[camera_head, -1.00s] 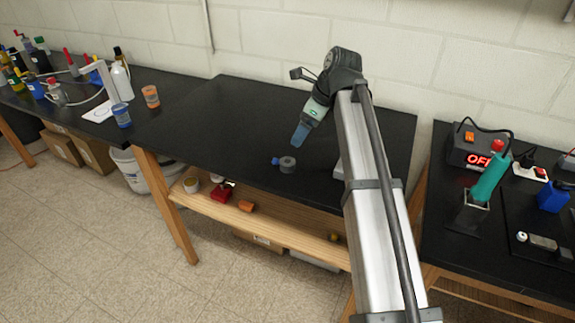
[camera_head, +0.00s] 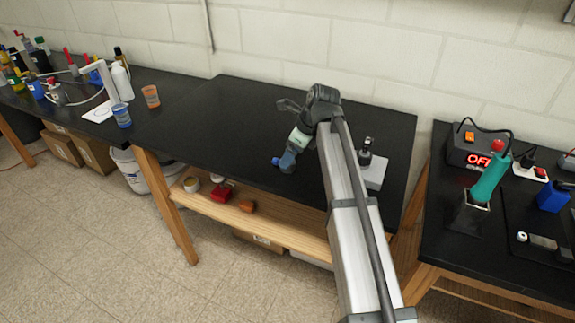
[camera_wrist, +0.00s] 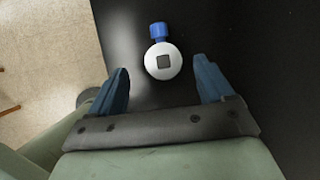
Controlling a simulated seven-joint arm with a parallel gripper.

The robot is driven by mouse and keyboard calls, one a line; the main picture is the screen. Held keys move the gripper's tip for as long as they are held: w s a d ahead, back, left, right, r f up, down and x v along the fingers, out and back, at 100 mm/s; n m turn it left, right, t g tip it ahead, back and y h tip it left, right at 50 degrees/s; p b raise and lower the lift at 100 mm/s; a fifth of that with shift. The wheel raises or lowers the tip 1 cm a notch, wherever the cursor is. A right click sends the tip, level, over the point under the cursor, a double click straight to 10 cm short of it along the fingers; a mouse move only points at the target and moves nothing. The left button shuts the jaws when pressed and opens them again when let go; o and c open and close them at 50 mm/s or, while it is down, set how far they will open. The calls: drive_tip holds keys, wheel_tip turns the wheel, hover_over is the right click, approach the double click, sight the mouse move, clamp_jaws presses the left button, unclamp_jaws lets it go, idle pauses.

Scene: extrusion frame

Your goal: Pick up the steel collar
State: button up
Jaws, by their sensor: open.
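The steel collar (camera_wrist: 163,73) shows in the wrist view as a pale round piece with a dark square in its middle. A blue knob-like part (camera_wrist: 159,31) sticks out from its far side. It lies on the black bench top. My gripper (camera_wrist: 161,66) is open and empty, its two blue fingers to the left and right of the collar with gaps on both sides. In the head view my gripper (camera_head: 287,163) is low over the bench and hides most of the collar; the blue part (camera_head: 275,161) shows at its left.
A grey block with a dark upright fitting (camera_head: 374,172) stands to the right of my arm. The black bench top (camera_head: 230,115) is clear to the left and behind. Its front edge is close to the collar. Orange (camera_head: 151,96) and blue (camera_head: 122,115) cups stand at the left.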

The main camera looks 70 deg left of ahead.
drive_tip(key=shift+w+x, duration=0.15)
drive_tip(key=shift+x, duration=0.85)
drive_tip(key=shift+w+x, duration=0.15)
drive_tip(key=shift+x, duration=0.8)
drive_tip(key=shift+f, duration=0.1)
drive_tip(key=shift+c, duration=0.4)
drive_tip(key=c, duration=1.1)
